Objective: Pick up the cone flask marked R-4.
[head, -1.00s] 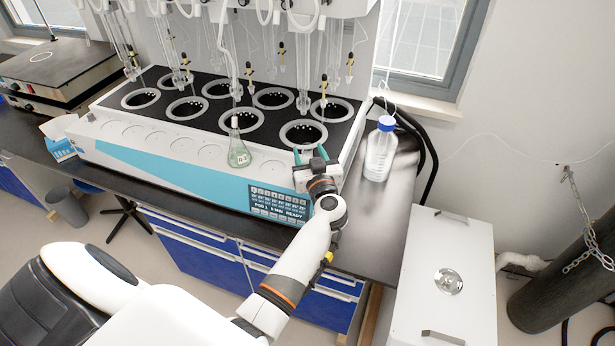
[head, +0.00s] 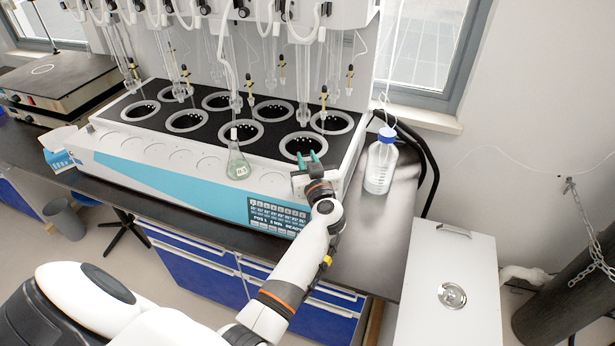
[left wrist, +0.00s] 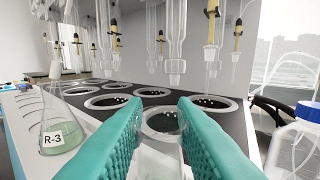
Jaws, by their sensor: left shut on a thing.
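My left gripper (head: 308,157) has teal fingers and is at the front right of the distiller. In the left wrist view its fingers (left wrist: 162,112) are shut on clear glass, whose round rim (left wrist: 163,125) shows between them. This looks like the top of a flask; its body and any label are hidden, so I cannot read R-4. A cone flask with pale green liquid (head: 238,163) stands on the distiller's front ledge, left of the gripper. In the left wrist view this flask (left wrist: 62,125) reads R-3. My right gripper is not in view.
The distiller (head: 150,150) has several ringed black wells, with glass tubes hanging above them. A clear bottle with a blue cap (head: 381,165) stands on the dark bench, right of the gripper. A white cabinet (head: 450,265) stands at the lower right.

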